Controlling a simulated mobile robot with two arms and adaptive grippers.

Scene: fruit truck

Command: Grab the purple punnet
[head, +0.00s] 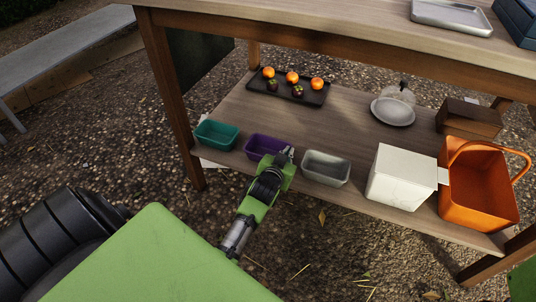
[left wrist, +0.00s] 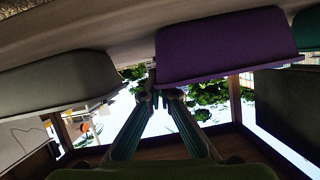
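The purple punnet (head: 262,147) sits on the lower wooden shelf, between a teal punnet (head: 217,134) and a grey-white punnet (head: 326,167). My left gripper (head: 288,153) is at its right end, by the front edge of the shelf. In the left wrist view, which looks upside down, the purple punnet (left wrist: 225,45) is close above the left gripper (left wrist: 160,92). A gap shows between its fingers. The fingertips are at the punnet's corner, and whether they touch it cannot be told. My right gripper is not in view.
The grey-white punnet (left wrist: 60,85) is close on the gripper's other side. A white box (head: 400,178) and an orange basket (head: 478,185) stand further right. A black tray (head: 262,84) of fruit lies behind. The tabletop (head: 330,22) overhangs the shelf.

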